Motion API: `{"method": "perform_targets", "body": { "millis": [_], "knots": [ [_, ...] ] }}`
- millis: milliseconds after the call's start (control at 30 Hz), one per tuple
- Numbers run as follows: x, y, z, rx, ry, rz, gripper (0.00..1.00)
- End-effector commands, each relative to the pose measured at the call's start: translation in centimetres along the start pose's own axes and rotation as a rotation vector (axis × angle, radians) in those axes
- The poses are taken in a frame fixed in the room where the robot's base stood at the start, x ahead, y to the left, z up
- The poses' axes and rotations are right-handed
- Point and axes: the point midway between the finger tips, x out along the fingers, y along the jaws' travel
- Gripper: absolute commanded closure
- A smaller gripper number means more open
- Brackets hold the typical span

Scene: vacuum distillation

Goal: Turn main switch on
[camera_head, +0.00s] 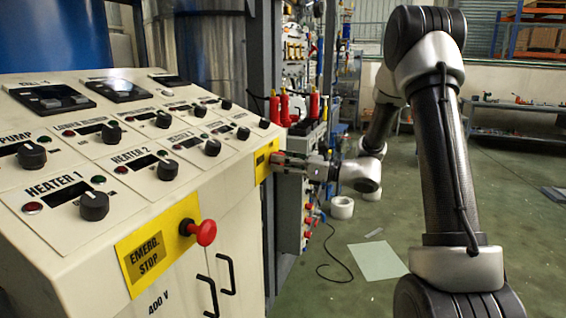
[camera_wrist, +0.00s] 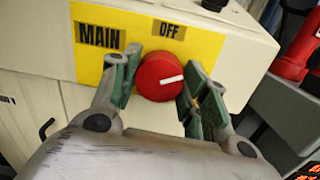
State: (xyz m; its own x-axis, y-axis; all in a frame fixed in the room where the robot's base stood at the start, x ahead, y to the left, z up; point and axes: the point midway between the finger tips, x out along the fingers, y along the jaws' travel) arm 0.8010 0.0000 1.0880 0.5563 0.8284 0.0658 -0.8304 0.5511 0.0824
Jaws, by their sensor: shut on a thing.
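The main switch is a round red knob (camera_wrist: 152,72) on a yellow plate (camera_wrist: 205,48) in the wrist view. The plate bears the labels MAIN and OFF above the knob. The knob's white mark points to the right and slightly up in that view, not at the OFF label. My gripper (camera_wrist: 159,88) has its green-padded fingers on either side of the knob and is shut on it. In the head view, my gripper (camera_head: 283,160) is at the yellow plate (camera_head: 262,158) on the console's right end, and the knob is mostly hidden by the fingers.
The console (camera_head: 105,165) carries several black knobs and displays. A red emergency stop button (camera_head: 205,232) sticks out of its front. Red bottle-like parts (camera_head: 285,108) stand behind my gripper. A white sheet (camera_head: 378,261) and a black cable (camera_head: 335,262) lie on the floor.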

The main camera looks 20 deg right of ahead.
Motion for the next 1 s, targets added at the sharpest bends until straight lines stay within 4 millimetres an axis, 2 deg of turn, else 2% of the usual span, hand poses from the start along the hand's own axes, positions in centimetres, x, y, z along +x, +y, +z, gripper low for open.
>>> {"method": "perform_targets", "body": {
  "millis": [500,1000],
  "knots": [
    [-0.04,0.02,-0.10,0.401,-0.016,-0.027,0.79],
    [-0.05,0.04,-0.13,0.522,-0.020,-0.035,0.79]
  ]
}}
